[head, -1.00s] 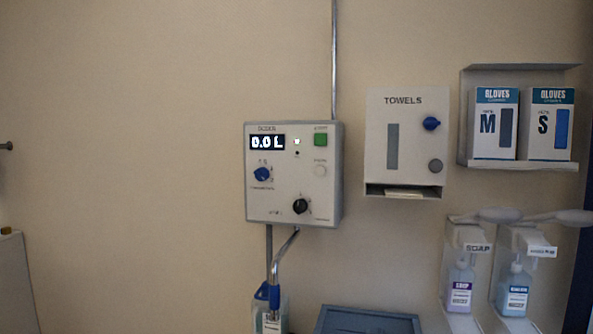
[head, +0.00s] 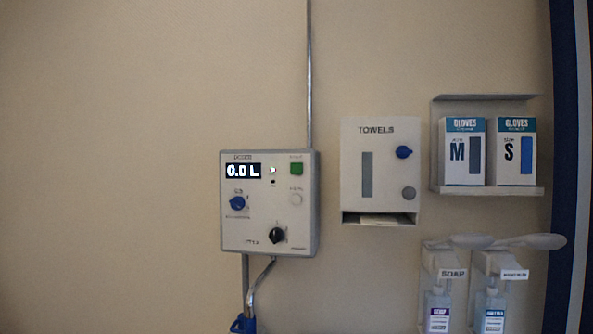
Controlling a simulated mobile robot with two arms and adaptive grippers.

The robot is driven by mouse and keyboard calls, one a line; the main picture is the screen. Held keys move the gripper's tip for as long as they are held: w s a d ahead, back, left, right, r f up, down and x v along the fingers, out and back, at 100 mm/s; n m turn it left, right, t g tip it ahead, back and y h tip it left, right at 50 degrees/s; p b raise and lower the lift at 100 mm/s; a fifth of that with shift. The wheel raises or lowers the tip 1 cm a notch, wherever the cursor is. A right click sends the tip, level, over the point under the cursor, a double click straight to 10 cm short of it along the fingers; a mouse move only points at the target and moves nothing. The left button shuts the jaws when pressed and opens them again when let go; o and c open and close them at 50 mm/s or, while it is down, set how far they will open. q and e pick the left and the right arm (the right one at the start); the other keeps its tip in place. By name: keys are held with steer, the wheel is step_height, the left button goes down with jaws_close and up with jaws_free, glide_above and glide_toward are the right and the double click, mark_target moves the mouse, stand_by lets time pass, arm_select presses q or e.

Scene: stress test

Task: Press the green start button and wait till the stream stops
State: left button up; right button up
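A grey wall-mounted doser box (head: 268,204) hangs left of the towel dispenser. Its display (head: 243,171) reads 0.0 L. The green start button (head: 296,169) is at the box's upper right. A blue knob (head: 238,203), a white round button (head: 295,199) and a black knob (head: 277,235) are also on the front. A metal spout (head: 259,284) runs down from the box, and no stream is visible by it. A blue part (head: 243,324) shows below at the bottom edge. Neither gripper is in view.
A towel dispenser (head: 380,171) hangs to the right. Beyond it is a shelf (head: 487,190) with two glove boxes, above soap (head: 437,311) and second (head: 490,312) bottle dispensers. A metal pipe (head: 309,75) rises above the doser. The left wall is bare.

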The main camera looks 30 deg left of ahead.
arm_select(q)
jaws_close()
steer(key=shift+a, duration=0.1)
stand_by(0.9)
